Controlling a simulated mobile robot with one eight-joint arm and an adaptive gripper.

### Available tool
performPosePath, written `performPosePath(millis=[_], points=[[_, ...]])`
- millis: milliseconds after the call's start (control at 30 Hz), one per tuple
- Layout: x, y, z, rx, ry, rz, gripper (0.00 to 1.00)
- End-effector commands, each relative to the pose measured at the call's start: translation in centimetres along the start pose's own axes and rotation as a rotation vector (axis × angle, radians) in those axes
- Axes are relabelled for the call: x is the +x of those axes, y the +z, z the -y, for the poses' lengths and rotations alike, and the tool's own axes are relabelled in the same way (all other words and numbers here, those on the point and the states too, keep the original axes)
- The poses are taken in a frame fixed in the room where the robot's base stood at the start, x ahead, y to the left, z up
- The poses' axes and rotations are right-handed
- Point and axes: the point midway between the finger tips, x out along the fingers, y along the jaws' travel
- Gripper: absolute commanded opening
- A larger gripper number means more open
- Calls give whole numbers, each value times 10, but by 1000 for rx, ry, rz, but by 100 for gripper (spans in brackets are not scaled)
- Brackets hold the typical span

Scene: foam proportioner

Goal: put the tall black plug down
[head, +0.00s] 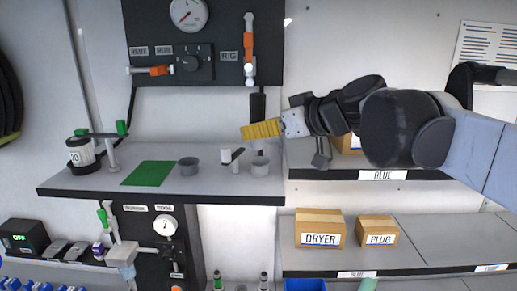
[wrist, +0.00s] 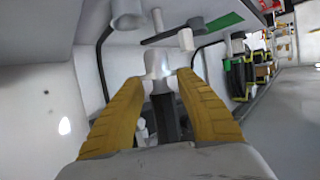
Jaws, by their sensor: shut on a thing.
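My gripper (head: 248,131) reaches in from the right with yellow fingers, above the right end of the grey shelf (head: 225,184). It is shut on the tall black plug (head: 257,105), whose dark upper part stands upright above the fingers. In the wrist view, which looks upside down, the fingers (wrist: 168,85) close around it. Its dark length (wrist: 171,118) shows between them, and a pale grey part (wrist: 158,62) shows at the fingertips. Below the fingers in the head view is a pale grey cup (head: 260,166). I cannot tell whether the plug touches it.
A valve pipe (head: 249,68) hangs just above the plug. Boxes marked DRYER (head: 320,228) and PLUG (head: 377,231) stand lower right.

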Motion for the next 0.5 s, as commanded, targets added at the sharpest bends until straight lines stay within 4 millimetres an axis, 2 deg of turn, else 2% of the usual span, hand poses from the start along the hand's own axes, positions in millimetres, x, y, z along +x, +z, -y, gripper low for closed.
performPosePath(millis=[100,200,367,500], points=[[21,7,-20,0,2,0,3],[32,11,-30,0,2,0,3],[40,19,-34,0,1,0,3],[48,39,-34,0,1,0,3]])
